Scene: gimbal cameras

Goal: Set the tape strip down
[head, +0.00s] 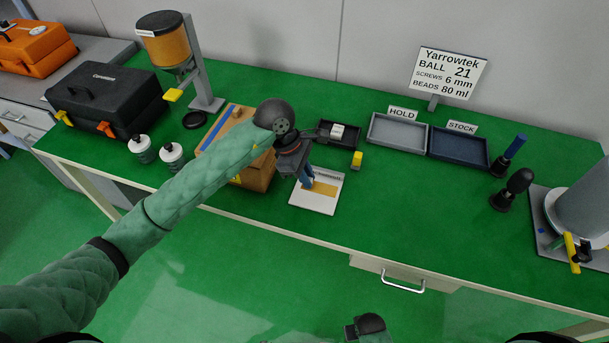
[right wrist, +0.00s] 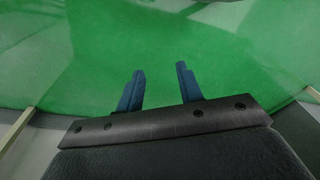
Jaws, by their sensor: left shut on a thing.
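My left gripper (head: 306,183) points down over a white card (head: 318,203) near the table's front edge. Its blue fingers are shut, and the hand covers most of what they hold. A tan strip (head: 323,188), which looks like the tape strip, shows right beside the fingertips, over the card. I cannot tell whether it touches the card. My right gripper (right wrist: 161,78) is open and empty in the right wrist view, with only green surface beyond its fingers.
A small dark tray (head: 347,143) and a yellow block (head: 357,161) are behind and right. HOLD (head: 397,147) and STOCK (head: 459,162) trays stand farther right. The front table stretch right of the card is clear.

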